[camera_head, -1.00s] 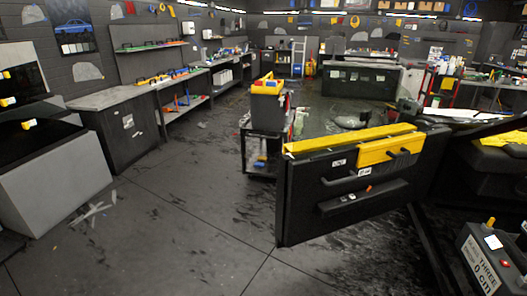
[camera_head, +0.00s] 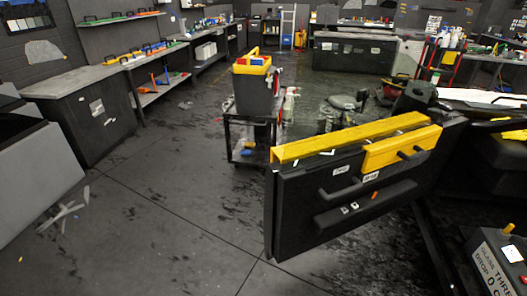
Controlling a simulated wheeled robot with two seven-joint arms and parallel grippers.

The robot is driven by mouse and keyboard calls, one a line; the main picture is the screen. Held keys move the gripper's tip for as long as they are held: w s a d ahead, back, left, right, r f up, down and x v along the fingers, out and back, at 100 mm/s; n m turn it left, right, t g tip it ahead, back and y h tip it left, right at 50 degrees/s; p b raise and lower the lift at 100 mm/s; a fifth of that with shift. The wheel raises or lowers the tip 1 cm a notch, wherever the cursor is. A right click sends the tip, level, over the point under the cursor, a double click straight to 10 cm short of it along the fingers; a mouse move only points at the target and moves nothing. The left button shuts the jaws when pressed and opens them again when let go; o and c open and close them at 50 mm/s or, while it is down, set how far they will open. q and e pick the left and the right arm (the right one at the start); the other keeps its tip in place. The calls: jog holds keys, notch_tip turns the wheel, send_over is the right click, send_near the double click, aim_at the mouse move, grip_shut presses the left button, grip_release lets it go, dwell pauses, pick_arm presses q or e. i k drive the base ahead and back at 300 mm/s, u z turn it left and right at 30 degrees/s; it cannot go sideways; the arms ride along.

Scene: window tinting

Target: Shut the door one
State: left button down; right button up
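A black door panel (camera_head: 300,220) stands open at the right of the middle in the head view, its inner side towards me. It has a yellow top edge (camera_head: 350,138), a yellow upper pad (camera_head: 385,158), a dark handle and an armrest with small switches. Its right end meets a dark body with yellow parts at the right edge. White labels are stuck on the door. Neither of my grippers shows in the head view, and nothing touches the door.
A black cart (camera_head: 232,130) with a grey, yellow-rimmed bin (camera_head: 254,85) stands behind the door. A labelled dark box (camera_head: 492,262) is at the lower right. A grey cabinet (camera_head: 85,110) and workbenches line the left.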

aim_at(304, 199)
jog(key=z, duration=0.35)
jog(key=i, duration=0.85)
jog(key=z, duration=0.5)
